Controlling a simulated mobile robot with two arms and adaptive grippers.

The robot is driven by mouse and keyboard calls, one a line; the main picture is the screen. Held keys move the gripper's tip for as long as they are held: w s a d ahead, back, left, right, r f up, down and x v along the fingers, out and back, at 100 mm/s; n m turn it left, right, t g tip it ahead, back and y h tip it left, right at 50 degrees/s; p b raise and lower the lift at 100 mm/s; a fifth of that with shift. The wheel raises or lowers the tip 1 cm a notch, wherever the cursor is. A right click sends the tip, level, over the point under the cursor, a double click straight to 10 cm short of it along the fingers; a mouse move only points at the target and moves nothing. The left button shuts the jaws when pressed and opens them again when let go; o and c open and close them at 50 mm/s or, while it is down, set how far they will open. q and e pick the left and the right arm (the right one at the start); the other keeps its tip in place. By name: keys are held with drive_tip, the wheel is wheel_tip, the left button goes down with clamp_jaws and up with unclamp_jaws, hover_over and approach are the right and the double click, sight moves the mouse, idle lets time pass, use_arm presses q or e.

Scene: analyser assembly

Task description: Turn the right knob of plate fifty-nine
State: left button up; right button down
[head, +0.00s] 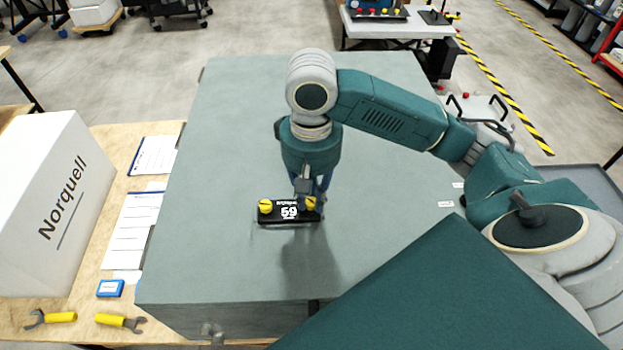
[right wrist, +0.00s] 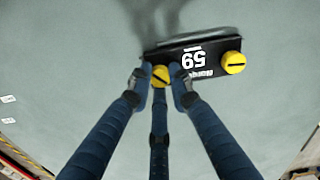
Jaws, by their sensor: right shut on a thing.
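My right gripper (head: 308,205) points down and is shut on the knob at the picture's right end (head: 311,203). In the right wrist view this knob (right wrist: 160,76) sits between the blue fingers. The other knob (head: 265,206) is free and shows a dark slot in the right wrist view (right wrist: 233,62). My left gripper is not in view.
The large grey-green surface (head: 230,150) around the plate is mostly clear. On the left, a wooden table (head: 60,305) holds a white Norquell box (head: 50,210), papers (head: 131,228), a small blue box (head: 110,288) and two yellow-handled tools (head: 118,321).

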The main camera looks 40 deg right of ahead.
drive_tip(key=m, duration=0.4)
drive_tip(key=shift+w+r+m, duration=0.15)
drive_tip(key=shift+m, duration=0.25)
drive_tip(key=m, duration=0.5)
drive_tip(key=shift+d, duration=0.1)
drive_tip(key=m, duration=0.9)
drive_tip(key=shift+m, duration=0.4)
